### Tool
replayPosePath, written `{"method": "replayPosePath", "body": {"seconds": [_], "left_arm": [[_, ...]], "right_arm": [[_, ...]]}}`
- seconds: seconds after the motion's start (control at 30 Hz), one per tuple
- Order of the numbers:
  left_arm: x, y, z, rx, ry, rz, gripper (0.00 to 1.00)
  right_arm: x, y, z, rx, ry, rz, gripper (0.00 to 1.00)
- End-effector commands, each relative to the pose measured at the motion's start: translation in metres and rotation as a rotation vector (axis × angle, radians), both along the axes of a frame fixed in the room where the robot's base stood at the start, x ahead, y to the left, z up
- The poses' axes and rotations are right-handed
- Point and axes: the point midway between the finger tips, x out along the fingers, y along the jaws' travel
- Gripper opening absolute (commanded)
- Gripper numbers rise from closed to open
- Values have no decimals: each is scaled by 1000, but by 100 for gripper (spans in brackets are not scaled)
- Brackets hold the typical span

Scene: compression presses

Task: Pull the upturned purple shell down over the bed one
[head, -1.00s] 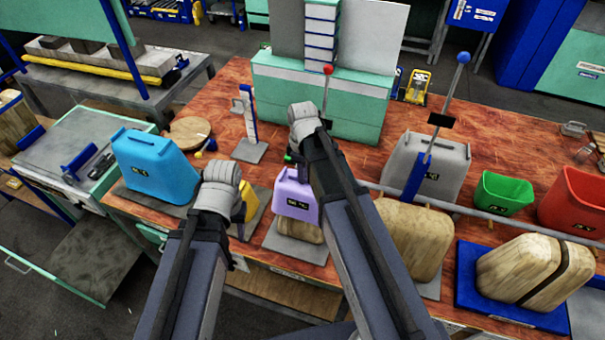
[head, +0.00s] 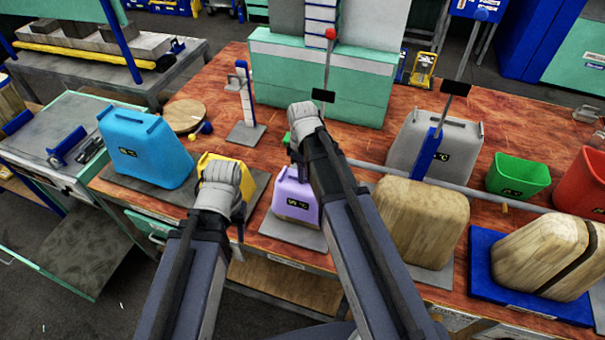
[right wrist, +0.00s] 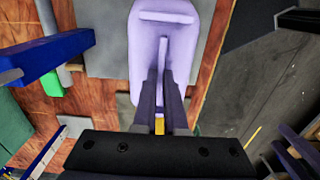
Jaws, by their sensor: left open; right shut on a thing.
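The purple shell (head: 292,199) stands upside down on a grey base plate (head: 285,235) at the table's front edge, with its dark label facing me. It covers nearly all of the wooden bed block under it; at most a thin strip of wood shows at the bottom rim. My right gripper (right wrist: 163,75) is shut on the fin-like handle on top of the purple shell (right wrist: 185,20); in the head view my forearm hides the fingers. My left gripper (head: 232,195) is open left of the purple shell, in front of the yellow shell (head: 228,163); its fingertips are mostly hidden.
A blue shell (head: 145,148) stands at the left. A lever with a red knob (head: 331,34) rises behind my right wrist. A wooden block (head: 420,220) and a grey shell (head: 445,140) are to the right, with a green bin (head: 518,175) beyond.

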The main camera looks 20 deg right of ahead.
Motion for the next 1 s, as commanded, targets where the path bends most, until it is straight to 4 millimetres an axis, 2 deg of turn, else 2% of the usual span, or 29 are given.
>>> {"method": "replayPosePath", "body": {"seconds": [1.0], "left_arm": [[0, 0, -10, 0, 0, 0, 45]], "right_arm": [[0, 0, -10, 0, 0, 0, 0]]}}
